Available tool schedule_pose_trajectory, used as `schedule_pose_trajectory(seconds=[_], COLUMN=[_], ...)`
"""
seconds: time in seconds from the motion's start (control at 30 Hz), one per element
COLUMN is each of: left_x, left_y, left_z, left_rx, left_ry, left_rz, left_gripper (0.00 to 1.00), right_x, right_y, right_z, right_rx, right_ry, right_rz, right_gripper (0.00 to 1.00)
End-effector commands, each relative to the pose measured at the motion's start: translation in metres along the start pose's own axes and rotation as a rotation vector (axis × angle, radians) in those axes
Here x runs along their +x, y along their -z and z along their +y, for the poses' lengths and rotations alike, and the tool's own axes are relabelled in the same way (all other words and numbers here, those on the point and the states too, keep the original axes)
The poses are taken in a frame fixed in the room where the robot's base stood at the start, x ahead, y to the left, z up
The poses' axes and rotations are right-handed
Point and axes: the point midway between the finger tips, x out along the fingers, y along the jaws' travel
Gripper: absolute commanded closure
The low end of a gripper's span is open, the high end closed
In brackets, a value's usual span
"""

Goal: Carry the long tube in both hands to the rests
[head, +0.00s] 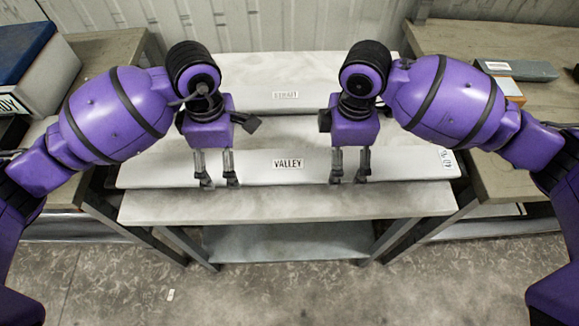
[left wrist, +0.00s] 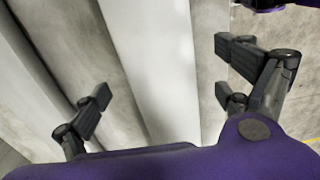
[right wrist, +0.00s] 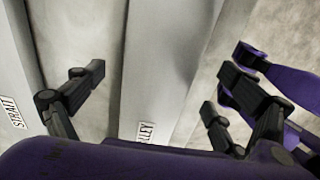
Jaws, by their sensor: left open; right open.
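I cannot make out a distinct round tube or rests in any view. Long pale pieces lie across the middle bench: a nearer one labelled VALLEY (head: 230,172) and a farther one labelled STRAIT (head: 330,97). My left gripper (head: 218,183) is open, pointing down, over the left part of the VALLEY piece near its front face. My right gripper (head: 349,180) is open, pointing down, over its right part. Both look empty. The pale VALLEY piece runs between the open fingers in the right wrist view (right wrist: 160,70); contact cannot be told.
The middle bench (head: 290,207) has a bare front strip and a lower shelf (head: 290,242). The left bench carries a blue-lidded box (head: 40,75). The right bench carries a grey wedge-shaped item (head: 520,69) and an orange-and-white box (head: 508,88). A corrugated wall stands behind.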

Motion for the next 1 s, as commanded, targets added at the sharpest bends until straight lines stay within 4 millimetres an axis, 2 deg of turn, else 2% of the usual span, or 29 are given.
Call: schedule_pose_trajectory(seconds=[0.1, 0.23, 0.6, 1.0], left_x=[0.017, 0.028, 0.032, 0.032], left_y=[0.0, 0.0, 0.0, 0.0], left_z=[-0.001, 0.0, 0.0, 0.0], left_rx=[-0.002, 0.0, 0.0, 0.0], left_ry=[0.003, 0.001, 0.0, 0.0], left_rz=[0.001, 0.0, 0.0, 0.0], left_gripper=[0.06, 0.06, 0.06, 0.59], right_x=[0.017, 0.027, 0.032, 0.032], right_y=[0.0, 0.0, 0.0, 0.0], right_z=[0.0, 0.0, 0.0, 0.0], right_rx=[0.001, 0.0, 0.0, 0.0], right_ry=[0.002, -0.001, -0.002, -0.002], right_rz=[0.0, 0.0, 0.0, 0.0], right_gripper=[0.06, 0.06, 0.06, 0.59])
